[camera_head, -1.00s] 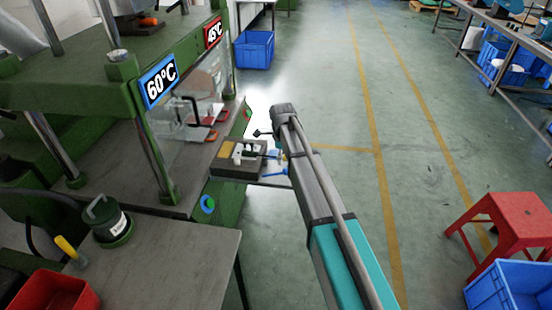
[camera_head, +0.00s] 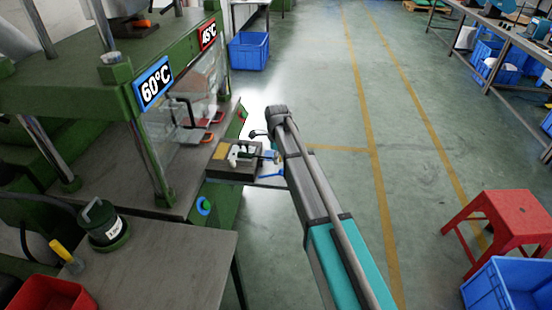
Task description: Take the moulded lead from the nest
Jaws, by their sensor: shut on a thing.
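The nest (camera_head: 232,174) is a dark block with a yellow patch and white parts on top, at the front edge of the green press. My gripper (camera_head: 271,157) is small and partly hidden at the end of my arm, at the right side of the nest. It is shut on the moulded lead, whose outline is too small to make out. A dark curved piece (camera_head: 257,134) shows above the nest beside my arm; I cannot tell whether it is part of the lead. Whether the lead touches the nest is unclear.
The press (camera_head: 140,92) with its posts and clear guard stands at left. A grey table (camera_head: 170,255) holds a green-black pot (camera_head: 103,225) and a red bin (camera_head: 52,292). A red stool (camera_head: 505,218) and blue crate (camera_head: 508,284) stand at right. The middle floor is clear.

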